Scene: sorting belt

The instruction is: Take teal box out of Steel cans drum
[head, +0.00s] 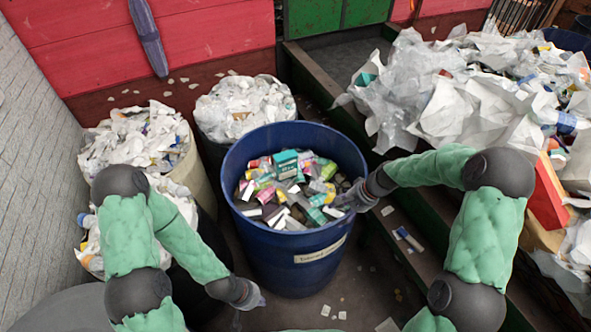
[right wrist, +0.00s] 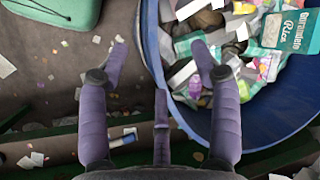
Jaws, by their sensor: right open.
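The teal box (head: 285,162) lies on top of the heap in the blue drum (head: 258,232), toward its far side. In the right wrist view the teal box (right wrist: 291,36) shows rice lettering and lies at the upper right, outside the jaws. The drum's label is too small to read. My right gripper (head: 352,200) is open and empty at the drum's right rim; in the right wrist view (right wrist: 160,58) its fingers straddle the rim, one over the contents, one over the floor. My left gripper (head: 252,298) hangs low in front of the drum, its jaws unclear.
Several cartons and stones surround the teal box. Drums of pale waste (head: 245,105) stand behind and left (head: 185,165). A large heap of paper and film (head: 470,95) fills the right. A dark ledge (head: 405,235) runs right of the blue drum. Scraps litter the floor.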

